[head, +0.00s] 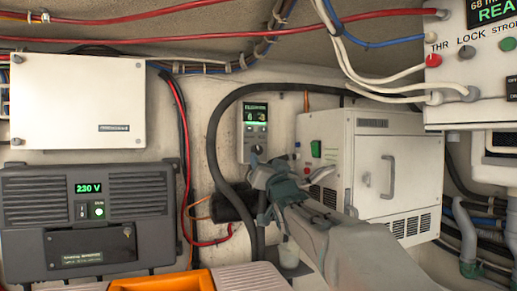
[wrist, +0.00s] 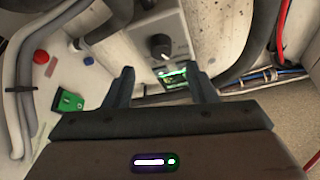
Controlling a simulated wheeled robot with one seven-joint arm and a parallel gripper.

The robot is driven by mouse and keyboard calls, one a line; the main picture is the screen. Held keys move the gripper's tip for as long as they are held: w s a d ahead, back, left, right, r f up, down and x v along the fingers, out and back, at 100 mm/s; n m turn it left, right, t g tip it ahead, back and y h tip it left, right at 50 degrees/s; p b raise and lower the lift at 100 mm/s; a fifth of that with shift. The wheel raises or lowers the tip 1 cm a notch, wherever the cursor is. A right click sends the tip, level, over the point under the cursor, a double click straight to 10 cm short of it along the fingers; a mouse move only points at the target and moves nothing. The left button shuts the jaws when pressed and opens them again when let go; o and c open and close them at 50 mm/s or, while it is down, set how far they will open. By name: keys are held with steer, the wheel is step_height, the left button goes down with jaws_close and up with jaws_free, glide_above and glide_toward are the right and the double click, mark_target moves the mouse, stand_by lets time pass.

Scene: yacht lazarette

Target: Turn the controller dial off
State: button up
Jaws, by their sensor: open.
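The controller (head: 254,120) is a narrow pale panel on the back wall with a small lit green display. Its black dial (wrist: 160,45) shows clearly in the wrist view, beyond the fingertips and above the display (wrist: 173,78) in that picture. My gripper (head: 267,163) is in front of the controller's lower end in the head view and hides part of it. In the wrist view, my gripper (wrist: 160,75) is open and empty. The dial lies ahead between the lines of the two fingers, with no visible contact. I cannot read the dial's setting.
A white box with a handle (head: 387,177) stands right of the controller. A thick black hose (head: 213,130) curves close by on the left. A dark 230 V unit (head: 85,215) is at the left. A red button (wrist: 40,57) and green switch (wrist: 70,101) show in the wrist view.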

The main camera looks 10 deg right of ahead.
mark_target(258, 151)
steer(key=shift+p+x, duration=1.1)
steer(key=shift+x, duration=2)
steer(key=shift+a+f, duration=0.1)
steer(key=c, duration=1)
